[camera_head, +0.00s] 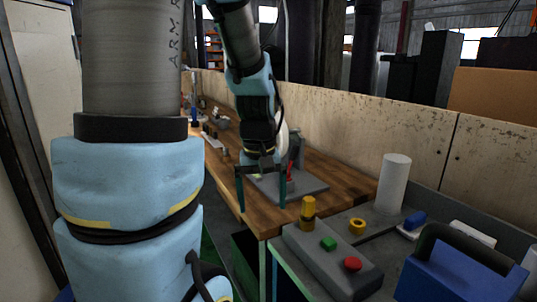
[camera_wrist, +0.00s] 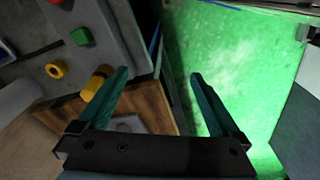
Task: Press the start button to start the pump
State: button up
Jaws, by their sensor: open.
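A grey control box (camera_head: 318,264) sits on the near bench at the lower right in the head view. It carries a green button (camera_head: 328,243), a red button (camera_head: 352,264) and a yellow knob-like part (camera_head: 308,208). In the wrist view the green button (camera_wrist: 81,37), red button (camera_wrist: 54,2) and yellow part (camera_wrist: 96,84) show at the upper left. My gripper (camera_head: 262,202) is open and empty, fingers pointing down, left of the box and apart from it. In the wrist view my gripper (camera_wrist: 162,75) spans the yellow part's right side and a bright green surface.
A wooden workbench (camera_head: 340,179) runs behind my gripper, with a grey plate holding a red-handled device (camera_head: 289,172). A white cylinder (camera_head: 392,184), a yellow ring (camera_head: 357,226) and a blue case (camera_head: 450,275) stand near the box. A board wall (camera_head: 400,135) closes the back.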

jog(key=s+a+f+m, duration=0.2)
jog(key=s+a, duration=0.1)
jog(key=a, duration=0.3)
jog(key=shift+s+f+t, duration=0.2)
jog(key=shift+s+t, duration=0.05)
jog(key=shift+t, duration=0.05)
